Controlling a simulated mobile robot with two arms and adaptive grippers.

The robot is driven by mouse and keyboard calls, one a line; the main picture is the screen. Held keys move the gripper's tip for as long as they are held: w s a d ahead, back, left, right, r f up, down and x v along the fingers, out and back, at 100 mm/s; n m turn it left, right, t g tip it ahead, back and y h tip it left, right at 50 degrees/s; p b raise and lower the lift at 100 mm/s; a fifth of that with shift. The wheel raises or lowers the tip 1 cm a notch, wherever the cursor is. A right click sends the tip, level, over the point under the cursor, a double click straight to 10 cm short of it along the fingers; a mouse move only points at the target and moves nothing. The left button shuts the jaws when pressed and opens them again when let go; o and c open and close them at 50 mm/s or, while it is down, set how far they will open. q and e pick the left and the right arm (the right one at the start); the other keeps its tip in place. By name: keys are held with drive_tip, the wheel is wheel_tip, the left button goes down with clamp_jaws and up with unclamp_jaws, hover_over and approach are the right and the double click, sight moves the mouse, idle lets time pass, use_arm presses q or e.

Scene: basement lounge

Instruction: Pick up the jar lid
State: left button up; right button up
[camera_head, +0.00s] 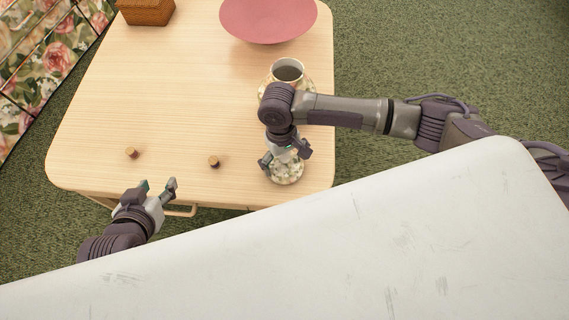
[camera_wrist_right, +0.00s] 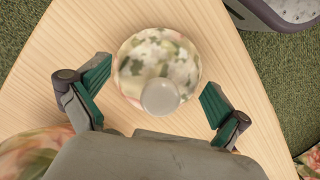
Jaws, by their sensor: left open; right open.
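The jar lid (camera_head: 287,174) is a round, cream lid with a green and brown floral pattern, lying on the wooden table near its front right corner. The right wrist view shows the lid (camera_wrist_right: 157,58) with its pale round knob facing up. My right gripper (camera_head: 286,157) is over the lid, pointing down and open. In the right wrist view its two green-padded fingers (camera_wrist_right: 154,92) stand apart, with the lid between and slightly beyond them. The open patterned jar (camera_head: 288,70) stands behind my right wrist, partly hidden. My left gripper (camera_head: 158,187) is open and empty at the table's front edge.
Two small cork-like pieces, one at left (camera_head: 132,153) and one in the middle (camera_head: 214,161), lie near the table's front. The table's (camera_head: 170,90) middle is clear. A floral sofa (camera_head: 50,55) is at left.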

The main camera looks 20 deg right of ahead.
drive_tip(key=c, duration=1.2)
drive_tip(key=shift+r, duration=0.1)
